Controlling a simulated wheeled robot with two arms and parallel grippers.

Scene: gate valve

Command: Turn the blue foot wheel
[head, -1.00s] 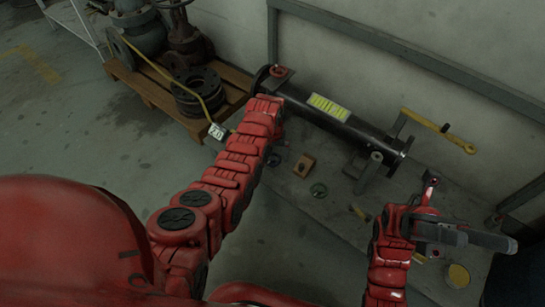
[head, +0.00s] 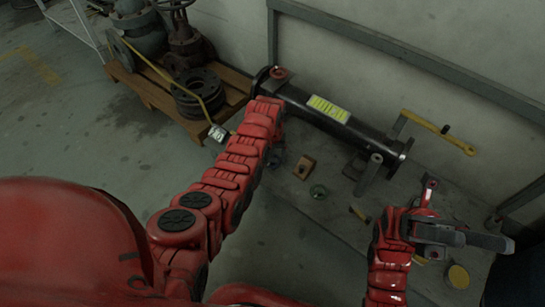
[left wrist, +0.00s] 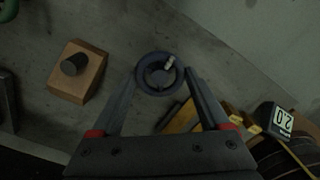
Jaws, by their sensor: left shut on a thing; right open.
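The blue foot wheel (left wrist: 160,73) is a small round handwheel with a pale mark on its rim, low by the bench. In the left wrist view it sits between the fingertips of my left gripper (left wrist: 161,80), which is shut on its rim from both sides. In the head view the wheel (head: 278,158) shows partly beside my left forearm, which hides the left fingers. My right gripper (head: 478,240) is open and empty at the right, over the bench's right part.
A black pipe (head: 325,122) with a red wheel (head: 278,73) lies along the wall. A yellow-handled lever (head: 440,130) stands right. A pallet (head: 150,90) with valves stands left.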

